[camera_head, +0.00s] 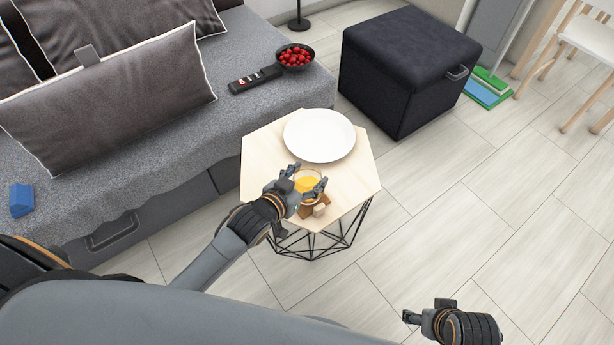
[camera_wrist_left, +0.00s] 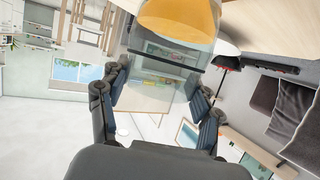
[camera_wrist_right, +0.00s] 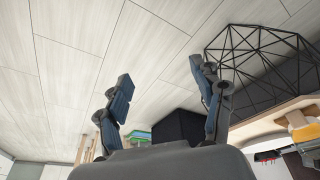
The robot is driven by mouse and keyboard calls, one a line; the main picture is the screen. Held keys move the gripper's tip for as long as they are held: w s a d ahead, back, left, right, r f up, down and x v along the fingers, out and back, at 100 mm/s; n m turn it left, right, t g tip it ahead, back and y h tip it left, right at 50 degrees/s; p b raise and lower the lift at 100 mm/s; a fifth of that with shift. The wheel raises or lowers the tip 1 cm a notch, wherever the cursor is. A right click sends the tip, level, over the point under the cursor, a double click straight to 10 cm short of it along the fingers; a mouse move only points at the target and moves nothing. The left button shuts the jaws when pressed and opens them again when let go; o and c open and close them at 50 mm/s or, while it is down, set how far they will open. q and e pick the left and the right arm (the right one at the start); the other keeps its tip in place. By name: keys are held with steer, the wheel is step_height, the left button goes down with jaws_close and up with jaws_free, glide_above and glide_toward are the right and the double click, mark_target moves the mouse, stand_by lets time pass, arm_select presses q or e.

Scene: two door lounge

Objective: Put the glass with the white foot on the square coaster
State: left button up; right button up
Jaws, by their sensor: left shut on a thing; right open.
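My left gripper (camera_head: 308,186) is shut on a glass (camera_head: 306,179) with orange content, at the near part of the hexagonal table (camera_head: 262,160). The glass also shows large in the left wrist view (camera_wrist_left: 180,22), its clear part between the fingers. A brown coaster-like piece (camera_head: 309,212) shows just under and in front of the glass, partly hidden by the gripper. A small pale block-like thing (camera_head: 319,210) shows there too. I cannot tell the colour of the glass's foot or whether it touches the table. My right gripper (camera_wrist_right: 165,95) is open and empty, low over the floor at the right.
A white plate (camera_head: 320,134) takes up the table's far part. A grey sofa (camera_head: 150,165) stands at left, with a remote (camera_head: 254,80) and a bowl of red fruit (camera_head: 296,57). A dark ottoman (camera_head: 400,65) stands behind.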

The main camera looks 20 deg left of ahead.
arm_select(q)
steer(key=shift+f, duration=0.15)
steer(key=o, duration=1.6)
steer(key=shift+o, duration=0.2)
